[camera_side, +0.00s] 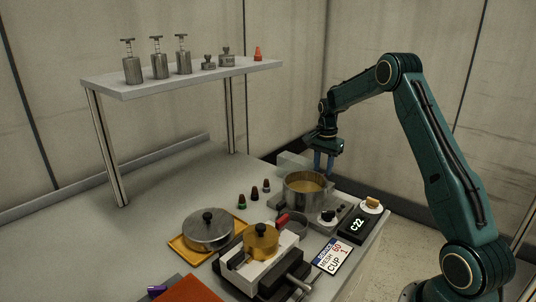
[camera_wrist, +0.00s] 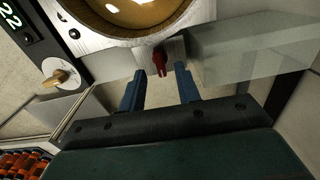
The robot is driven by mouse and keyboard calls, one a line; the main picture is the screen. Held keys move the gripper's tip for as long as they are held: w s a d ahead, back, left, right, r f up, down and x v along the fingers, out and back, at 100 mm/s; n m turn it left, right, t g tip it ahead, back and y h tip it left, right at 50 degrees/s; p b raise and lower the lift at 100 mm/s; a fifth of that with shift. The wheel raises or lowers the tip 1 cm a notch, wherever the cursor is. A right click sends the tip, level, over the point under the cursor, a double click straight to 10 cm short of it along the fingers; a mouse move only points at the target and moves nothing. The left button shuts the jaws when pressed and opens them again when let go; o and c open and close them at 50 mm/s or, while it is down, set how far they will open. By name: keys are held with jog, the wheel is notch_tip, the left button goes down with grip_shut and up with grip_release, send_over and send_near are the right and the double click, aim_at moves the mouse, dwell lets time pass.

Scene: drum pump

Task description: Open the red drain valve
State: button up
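The red drain valve (camera_wrist: 160,60) shows in the wrist view as a small red forked handle on the edge of the grey block under the pot. In the side view I cannot make it out behind the pot (camera_side: 305,190), which holds yellowish liquid. My gripper (camera_side: 325,174) points down at the far side of the pot. In the wrist view, my gripper (camera_wrist: 161,72) has its two blue fingers apart, one on each side of the valve's line, with nothing visibly held. I cannot tell whether either finger touches the valve.
A pale translucent block (camera_wrist: 250,45) lies right of the valve in the wrist view. A black display reading 22 (camera_side: 357,224) and a knob (camera_side: 372,204) stand beside the pot. A lidded pan (camera_side: 208,232), a vise with a brass cup (camera_side: 261,241) and small bottles (camera_side: 254,194) stand nearby.

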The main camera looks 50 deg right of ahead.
notch_tip(320, 180, up, 11)
dwell(0.4)
dwell(0.4)
jog(key=s+a+r+n+t, duration=0.1)
jog(key=s+a+r+n, duration=0.4)
jog(key=a, duration=0.5)
jog(key=s+a+r+n+t, duration=0.2)
jog(key=s+a+r+n, duration=0.25)
jog(key=a+r, duration=0.4)
jog(key=s+a+f+n+t, duration=0.1)
jog(key=s+a+f+n, duration=0.1)
jog(key=s+a+n, duration=0.2)
jog(key=s+a+f+n+t, duration=0.1)
jog(key=s+a+f+n, duration=0.2)
jog(key=s+a, duration=0.5)
jog(key=s+n, duration=0.1)
jog(key=s, duration=0.4)
jog(key=shift+s+a+f+n+t, duration=0.15)
jog(key=shift+s+a+n+t, duration=0.1)
jog(key=shift+s+n+t, duration=0.1)
